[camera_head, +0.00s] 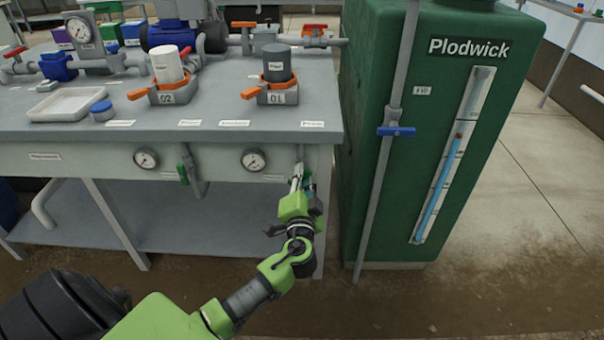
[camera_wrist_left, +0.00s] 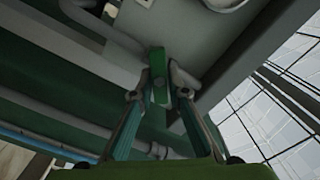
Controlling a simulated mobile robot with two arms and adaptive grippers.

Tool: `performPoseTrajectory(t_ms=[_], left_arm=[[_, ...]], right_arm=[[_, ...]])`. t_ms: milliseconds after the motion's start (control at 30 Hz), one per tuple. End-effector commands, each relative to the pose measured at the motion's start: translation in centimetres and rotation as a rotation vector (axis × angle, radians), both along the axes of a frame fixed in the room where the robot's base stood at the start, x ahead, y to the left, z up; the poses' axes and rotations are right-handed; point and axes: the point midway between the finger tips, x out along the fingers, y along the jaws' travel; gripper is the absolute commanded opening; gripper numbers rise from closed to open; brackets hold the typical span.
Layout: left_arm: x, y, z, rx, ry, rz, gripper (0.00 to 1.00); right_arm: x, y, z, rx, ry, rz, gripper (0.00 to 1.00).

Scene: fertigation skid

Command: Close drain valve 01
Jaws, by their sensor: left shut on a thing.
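My left gripper (camera_head: 300,172) reaches up to the front right corner of the grey bench. In the left wrist view its two fingers (camera_wrist_left: 160,88) are shut on a green valve handle (camera_wrist_left: 157,62), which sits between the fingertips below a grey pipe. I take this as drain valve 01, but no label on it is readable. In the head view the gripper hides most of this valve. A second green drain handle (camera_head: 184,174) hangs from a bent pipe further left, apart from the gripper. My right gripper is not in view.
The bench top (camera_head: 220,130) carries orange-handled units 01 (camera_head: 278,96) and 02 (camera_head: 173,92). Pressure gauges (camera_head: 253,160) sit on its front. A green tank (camera_head: 385,225) with a blue-handled pipe (camera_head: 396,131) stands close right of the arm. The floor in front is clear.

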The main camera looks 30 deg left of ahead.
Motion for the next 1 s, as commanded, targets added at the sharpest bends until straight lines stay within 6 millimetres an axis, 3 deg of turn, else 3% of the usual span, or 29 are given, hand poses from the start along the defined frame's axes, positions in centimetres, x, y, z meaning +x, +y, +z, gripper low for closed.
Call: performPoseTrajectory(t_ms=[600,1000], left_arm=[[0.1,-0.2,-0.4,0.445,0.273,0.0,0.0],[0.1,-0.2,-0.6,0.562,0.344,-0.002,0.0]], right_arm=[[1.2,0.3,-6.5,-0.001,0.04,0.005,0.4],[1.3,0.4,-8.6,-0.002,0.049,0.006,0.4]])
